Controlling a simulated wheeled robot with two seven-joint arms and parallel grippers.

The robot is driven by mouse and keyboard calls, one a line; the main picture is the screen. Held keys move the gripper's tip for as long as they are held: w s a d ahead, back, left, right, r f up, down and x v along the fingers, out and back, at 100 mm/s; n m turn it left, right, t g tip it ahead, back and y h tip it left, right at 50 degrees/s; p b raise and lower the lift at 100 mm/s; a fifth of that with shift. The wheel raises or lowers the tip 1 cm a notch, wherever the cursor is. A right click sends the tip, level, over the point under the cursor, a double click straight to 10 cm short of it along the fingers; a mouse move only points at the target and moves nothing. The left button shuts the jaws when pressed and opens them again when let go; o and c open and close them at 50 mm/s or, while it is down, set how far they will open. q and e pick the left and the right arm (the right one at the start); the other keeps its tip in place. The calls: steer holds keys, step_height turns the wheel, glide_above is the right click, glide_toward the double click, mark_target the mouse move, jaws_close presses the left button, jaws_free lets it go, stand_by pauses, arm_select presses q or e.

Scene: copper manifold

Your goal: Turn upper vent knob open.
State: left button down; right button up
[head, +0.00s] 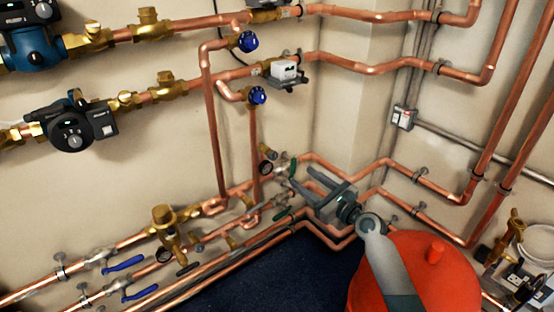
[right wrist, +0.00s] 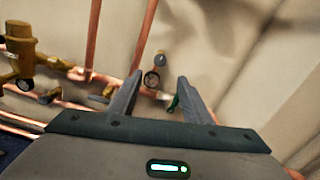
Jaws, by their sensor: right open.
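Two round blue knobs sit at the tops of copper risers on the wall in the head view. The upper blue knob (head: 248,41) is above the lower blue knob (head: 257,95). Which one the task calls the upper vent knob is not labelled. My right gripper (head: 297,174) is open and empty, well below and to the right of both knobs. Its spread fingers also show in the right wrist view (right wrist: 160,78), with a small round gauge (right wrist: 151,79) and a green valve handle (right wrist: 172,103) seen between them. My left gripper is not in view.
A red tank (head: 425,270) stands below my right arm. Copper pipes run along both walls near the corner. Blue lever handles (head: 124,263) are on the lower left pipes, and a pump (head: 75,125) is at left.

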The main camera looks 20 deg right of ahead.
mark_target(275, 156)
steer(key=b+x, duration=0.2)
steer(key=x, duration=1.1)
steer(key=shift+f, duration=0.15)
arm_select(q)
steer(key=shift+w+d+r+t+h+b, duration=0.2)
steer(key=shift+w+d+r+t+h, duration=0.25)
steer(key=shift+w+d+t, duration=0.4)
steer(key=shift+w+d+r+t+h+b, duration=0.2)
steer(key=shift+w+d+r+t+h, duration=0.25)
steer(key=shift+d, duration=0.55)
arm_select(e)
steer(key=shift+x, duration=0.8)
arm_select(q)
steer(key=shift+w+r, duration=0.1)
arm_select(e)
steer(key=shift+c, duration=0.7)
steer(key=c, duration=0.9)
